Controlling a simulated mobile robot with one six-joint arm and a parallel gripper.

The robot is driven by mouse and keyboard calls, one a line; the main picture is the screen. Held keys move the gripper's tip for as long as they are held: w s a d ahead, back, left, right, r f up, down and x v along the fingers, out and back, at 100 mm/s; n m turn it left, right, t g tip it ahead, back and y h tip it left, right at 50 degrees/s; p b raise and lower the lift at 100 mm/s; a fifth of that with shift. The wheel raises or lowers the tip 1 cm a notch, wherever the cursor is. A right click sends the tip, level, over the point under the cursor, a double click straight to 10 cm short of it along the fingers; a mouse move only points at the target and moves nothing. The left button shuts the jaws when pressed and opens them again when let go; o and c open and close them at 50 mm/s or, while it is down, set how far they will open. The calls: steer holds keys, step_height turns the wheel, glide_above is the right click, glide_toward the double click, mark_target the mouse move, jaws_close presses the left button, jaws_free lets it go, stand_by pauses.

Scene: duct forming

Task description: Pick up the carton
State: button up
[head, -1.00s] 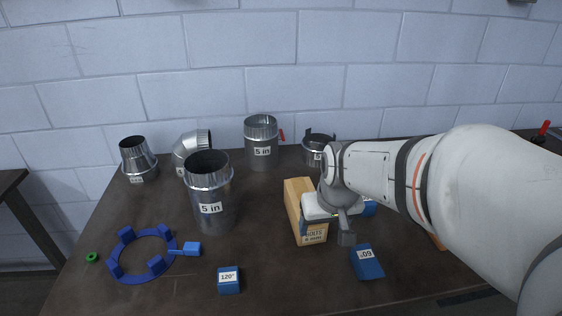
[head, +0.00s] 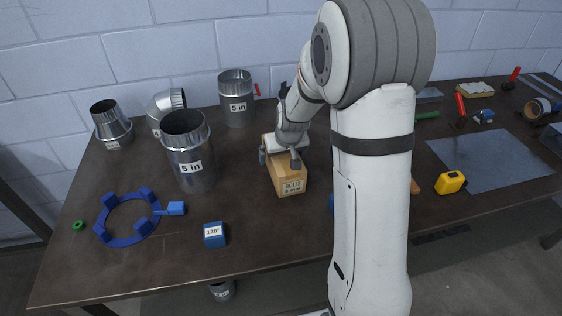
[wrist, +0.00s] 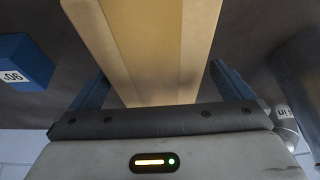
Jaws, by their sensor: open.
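The carton (head: 291,185) is a tan box with a printed label on its near face, standing on the dark table right of the large 5 in duct. My gripper (head: 279,161) is over the carton's top, with one finger on its left side and one on its right. In the wrist view the carton (wrist: 160,45) lies between the two blue fingers, with a narrow gap on each side. The jaws are open and do not grip it. My arm hides part of the table to the right.
A 5 in duct (head: 188,160) stands left of the carton, another 5 in duct (head: 237,100) behind it. A blue 120° block (head: 214,234) and blue ring (head: 103,232) are at front left. A yellow tape measure (head: 450,183) and metal sheet (head: 490,160) lie right.

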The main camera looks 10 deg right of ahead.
steer(key=shift+x, duration=1.9)
steer(key=shift+d, duration=0.15)
steer(key=shift+c, duration=0.2)
steer(key=c, duration=1.3)
